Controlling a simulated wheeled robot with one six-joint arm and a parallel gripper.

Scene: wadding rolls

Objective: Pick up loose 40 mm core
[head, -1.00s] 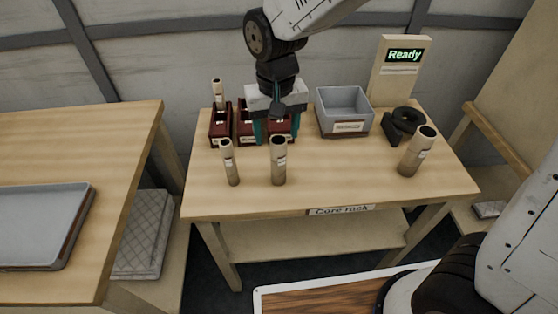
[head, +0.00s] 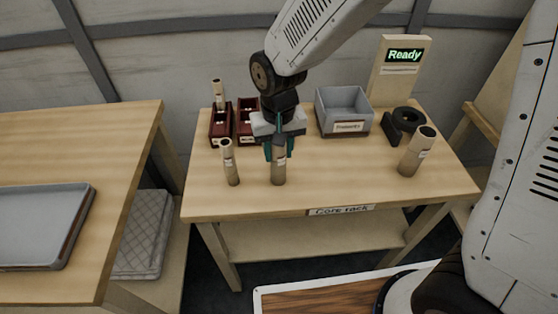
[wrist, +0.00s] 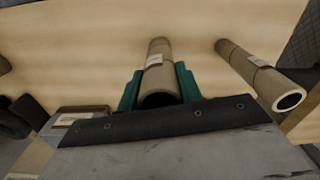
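Three loose cardboard cores with white labels stand upright on the table. A thin one (head: 231,164) is at the left, a middle one (head: 279,174) is beside it, and a wider one (head: 417,153) is at the right. My gripper (head: 279,150) is at the top of the middle core, with its teal fingers on either side. In the wrist view the middle core (wrist: 159,72) lies between the two fingers (wrist: 160,90); whether they touch it I cannot tell. The thin core (wrist: 262,75) also shows there, at the right. I cannot read the sizes on the labels.
Dark red bins (head: 220,128) stand at the back left, one holding an upright core (head: 218,95). A grey bin (head: 343,112) and a black ring-shaped holder (head: 404,124) are at the back right. A "Ready" display (head: 405,56) stands behind. The table front (head: 330,190) is clear.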

